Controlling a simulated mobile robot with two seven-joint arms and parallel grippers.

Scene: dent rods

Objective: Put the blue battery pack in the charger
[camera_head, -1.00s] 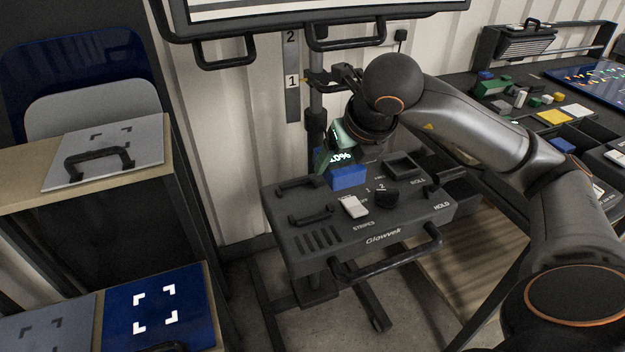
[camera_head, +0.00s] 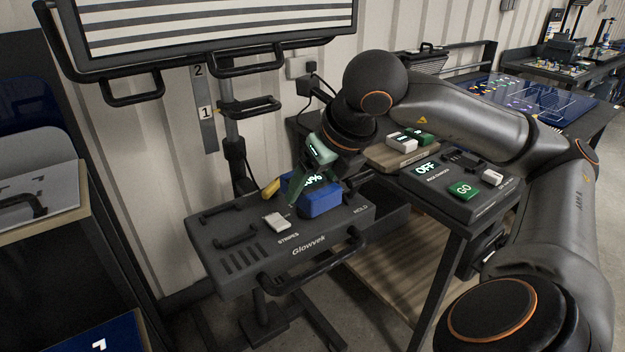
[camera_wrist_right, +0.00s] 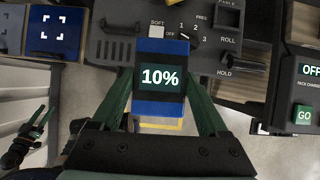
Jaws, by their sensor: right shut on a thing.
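The blue battery pack (camera_head: 322,200) has a dark face with a lit percentage; it reads 10% in the right wrist view (camera_wrist_right: 160,108). My right gripper (camera_head: 310,188) is shut on it, with a green finger on each side. The pack is over the right part of the Glowvek console, covering its knob in the head view. The charger (camera_head: 455,190) is a dark box right of the console, with an OFF display and a green GO button. The charger's edge also shows in the right wrist view (camera_wrist_right: 306,95). A small dark-and-green shape at that view's left may be my left gripper (camera_wrist_right: 28,138).
The Glowvek console (camera_head: 225,262) has raised handles and a white switch. A screen (camera_head: 215,25) on a pole stands behind it. White and green blocks (camera_head: 408,138) lie on a board behind the charger. Shelves stand at the left. My right arm crosses above the charger table.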

